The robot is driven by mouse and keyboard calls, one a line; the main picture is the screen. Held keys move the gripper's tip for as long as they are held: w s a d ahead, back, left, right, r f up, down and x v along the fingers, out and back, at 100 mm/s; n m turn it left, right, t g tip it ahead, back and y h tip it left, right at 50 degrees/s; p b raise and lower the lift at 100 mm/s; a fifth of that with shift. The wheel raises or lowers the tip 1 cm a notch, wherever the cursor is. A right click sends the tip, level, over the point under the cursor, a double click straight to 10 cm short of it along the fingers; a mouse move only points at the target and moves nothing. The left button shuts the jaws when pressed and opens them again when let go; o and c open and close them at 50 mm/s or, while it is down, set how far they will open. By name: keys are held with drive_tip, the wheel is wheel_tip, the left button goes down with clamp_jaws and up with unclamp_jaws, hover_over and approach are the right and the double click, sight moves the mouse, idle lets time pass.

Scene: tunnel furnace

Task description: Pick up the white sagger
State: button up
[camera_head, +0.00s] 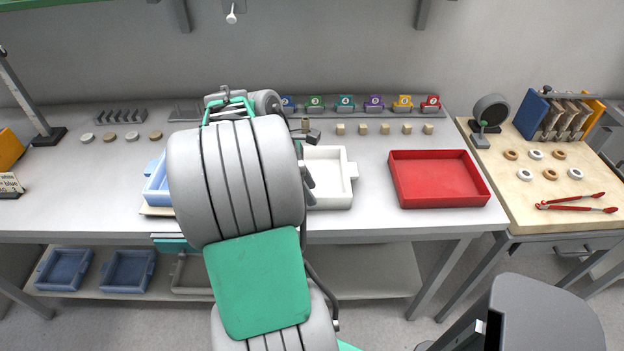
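The white sagger (334,182) is a shallow, open white tray with a small handle tab on its right side. It sits on the grey bench, right of the middle of my arm. My arm hides its left part. My gripper (307,176) is mostly hidden behind my arm. Only a dark grey part of it shows at the white sagger's left side. I cannot tell whether it touches the sagger or whether its fingers are open or shut.
A blue sagger (156,187) stands left, partly hidden by my arm. A red tray (438,180) stands right. Small beige blocks (385,129) and numbered coloured tags (345,103) line the back. Blue trays (128,271) lie on the lower shelf. A wooden-topped table (535,205) adjoins at right.

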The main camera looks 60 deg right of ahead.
drive_tip(key=x, duration=0.3)
drive_tip(key=shift+c, duration=0.2)
drive_tip(key=shift+w, duration=0.1)
clamp_jaws()
drive_tip(key=shift+d+r, duration=0.1)
idle(0.9)
